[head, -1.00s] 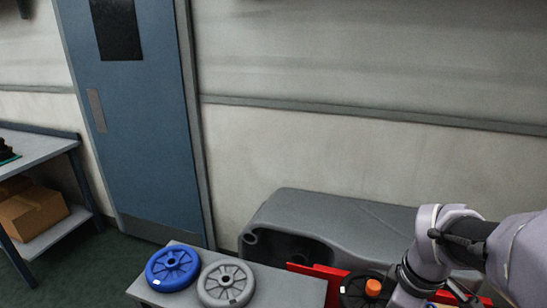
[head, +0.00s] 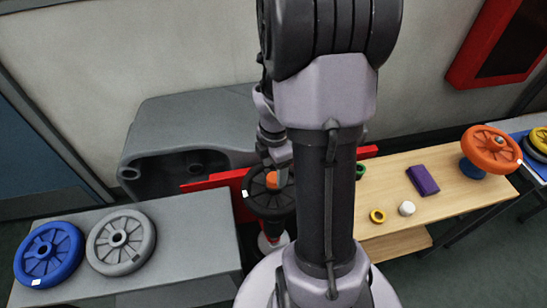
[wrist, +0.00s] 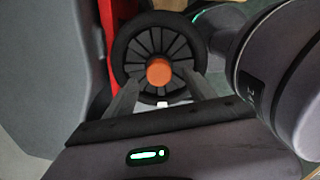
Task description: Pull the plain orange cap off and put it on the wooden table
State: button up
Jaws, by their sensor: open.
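The plain orange cap (head: 272,180) sits on the hub of a black spoked wheel (head: 262,201). In the wrist view the cap (wrist: 159,72) shows at the middle of the wheel (wrist: 140,48). My gripper (wrist: 158,80) is open, with one finger on each side of the cap in this view. I cannot tell how far the fingertips are above the wheel, or whether they touch the cap. In the head view my arm hides most of the gripper. The wooden table (head: 390,190) is at the right, with bare wood showing.
A red panel (head: 215,181) stands behind the black wheel. A grey table (head: 190,235) at left holds blue (head: 50,253) and grey (head: 121,242) wheels.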

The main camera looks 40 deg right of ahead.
aim_at(274, 176)
notch_tip(274, 176, down, 4)
jog(key=shift+r+b, duration=0.1)
jog(key=shift+b, duration=0.45)
jog(key=shift+w, duration=0.1)
grip_shut()
jog(key=shift+r+p, duration=1)
dwell(0.4)
notch_tip(274, 176, up, 6)
jog(key=p, duration=0.5)
jog(key=shift+r+p, duration=0.15)
jog(key=shift+p, duration=0.2)
